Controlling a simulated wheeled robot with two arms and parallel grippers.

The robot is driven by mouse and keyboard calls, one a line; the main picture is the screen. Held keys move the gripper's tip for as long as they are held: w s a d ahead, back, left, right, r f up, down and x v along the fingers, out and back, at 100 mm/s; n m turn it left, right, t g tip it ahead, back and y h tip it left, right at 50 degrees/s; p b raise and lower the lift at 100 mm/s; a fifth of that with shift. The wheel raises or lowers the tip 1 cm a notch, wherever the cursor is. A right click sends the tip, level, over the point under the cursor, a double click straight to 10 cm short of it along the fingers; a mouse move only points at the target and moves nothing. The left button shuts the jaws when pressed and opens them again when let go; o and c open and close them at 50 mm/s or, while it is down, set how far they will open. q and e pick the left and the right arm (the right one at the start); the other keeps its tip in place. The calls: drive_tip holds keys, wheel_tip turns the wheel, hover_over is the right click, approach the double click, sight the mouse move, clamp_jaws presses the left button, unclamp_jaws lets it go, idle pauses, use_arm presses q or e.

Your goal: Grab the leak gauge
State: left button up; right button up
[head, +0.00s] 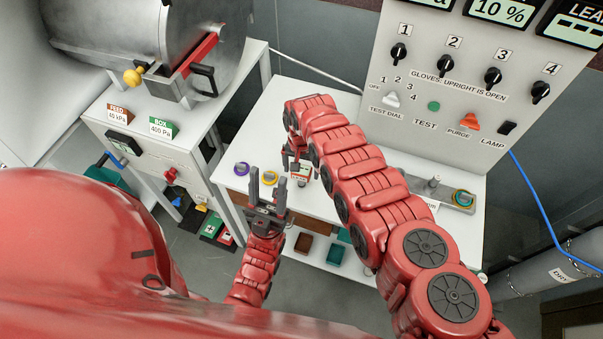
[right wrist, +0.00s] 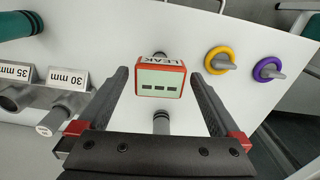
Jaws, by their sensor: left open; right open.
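The leak gauge (right wrist: 160,78) is a small red box with a pale green display showing dashes and a "LEAK" label on its edge. In the right wrist view it stands on the white table between the two fingers of my right gripper (right wrist: 160,95), which is open, with gaps visible on both sides. In the head view the gauge (head: 299,173) is partly hidden under my right gripper (head: 296,163). My left gripper (head: 267,180) is open and empty, fingers pointing away, at the near edge of the table.
A yellow ring (right wrist: 222,60) and a purple ring (right wrist: 268,69) with grey stems lie beside the gauge. A metal holder labelled 35 mm and 30 mm (right wrist: 38,110) is on the other side. A control panel (head: 470,85) stands behind the white table (head: 265,125).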

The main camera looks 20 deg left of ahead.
drive_tip(key=shift+f, duration=0.15)
drive_tip(key=c, duration=1.3)
drive_tip(key=shift+c, duration=0.4)
drive_tip(key=shift+w, duration=0.1)
